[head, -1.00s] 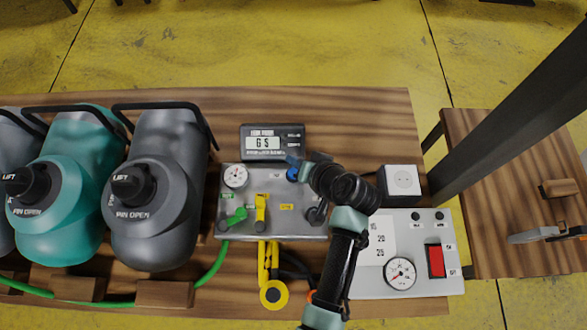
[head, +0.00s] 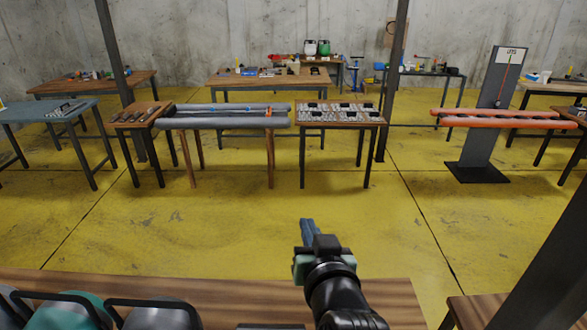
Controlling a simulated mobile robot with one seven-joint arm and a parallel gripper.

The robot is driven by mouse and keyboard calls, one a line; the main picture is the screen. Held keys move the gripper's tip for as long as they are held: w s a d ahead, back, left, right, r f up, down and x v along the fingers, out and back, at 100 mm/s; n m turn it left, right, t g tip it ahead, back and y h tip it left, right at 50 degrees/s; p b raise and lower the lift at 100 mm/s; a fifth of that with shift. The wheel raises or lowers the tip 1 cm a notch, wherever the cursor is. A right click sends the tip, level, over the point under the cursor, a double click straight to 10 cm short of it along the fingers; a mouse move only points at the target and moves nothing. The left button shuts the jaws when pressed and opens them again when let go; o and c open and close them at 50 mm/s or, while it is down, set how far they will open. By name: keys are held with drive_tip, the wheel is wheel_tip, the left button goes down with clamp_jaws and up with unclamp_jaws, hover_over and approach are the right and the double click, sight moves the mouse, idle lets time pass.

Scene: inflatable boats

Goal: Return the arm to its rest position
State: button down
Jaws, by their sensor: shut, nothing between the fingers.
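My gripper (head: 307,229) is in the lower middle of the head view, at the end of my black arm. Its blue fingers are together and hold nothing. It is raised over the far edge of the near wooden table (head: 240,290), pointing away toward the yellow floor. My arm comes in from the bottom edge; its lower links are out of view. The gripper touches nothing that I can see.
A dark post (head: 545,265) rises at the right. Across open yellow floor (head: 190,225) stand grey inflatable tubes (head: 225,120), a small table (head: 340,120) and an orange tube rack (head: 505,123).

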drive_tip(key=s+a+r+t+h, duration=0.1)
drive_tip(key=s+r+t, duration=0.15)
drive_tip(key=r, duration=0.75)
drive_tip(key=s+r+t, duration=0.1)
drive_tip(key=r+t, duration=0.2)
drive_tip(key=r, duration=0.8)
drive_tip(key=s+a+r+t+h, duration=0.1)
drive_tip(key=s+r+t, duration=0.6)
drive_tip(key=s+r, duration=0.7)
wheel_tip(320, 180, up, 4)
drive_tip(key=shift+a+f, duration=0.1)
drive_tip(key=shift+a, duration=0.2)
drive_tip(key=shift+s+f, duration=0.1)
